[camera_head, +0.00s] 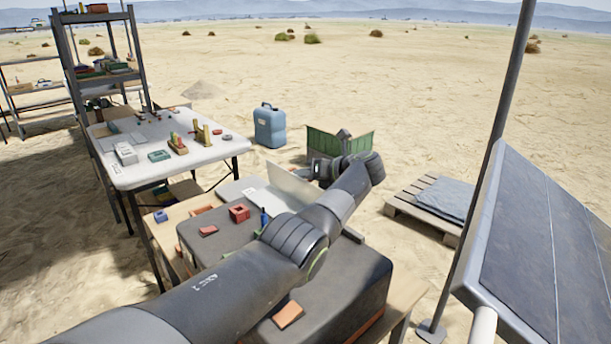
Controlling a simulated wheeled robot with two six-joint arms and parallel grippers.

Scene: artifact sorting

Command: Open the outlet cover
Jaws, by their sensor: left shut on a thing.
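My left arm crosses the view from the lower left, over a dark grey box-shaped unit (342,308). My left gripper (322,172) is at its far end, beyond the unit's back edge. A pale, thin panel (291,186) stands tilted up beside the gripper, and its right edge meets the gripper. This panel may be the outlet cover. The gripper is shut, apparently on this panel; its fingertips are small and partly hidden by my wrist. My arm hides much of the unit's top and any outlet there. My right gripper is not in view.
Small red blocks (239,213) lie on the unit. A white table (190,165) with small objects stands at left. A blue canister (270,126) and a green box (322,143) stand behind. A pallet (411,205), a pole (491,165) and a solar panel (545,250) are at right.

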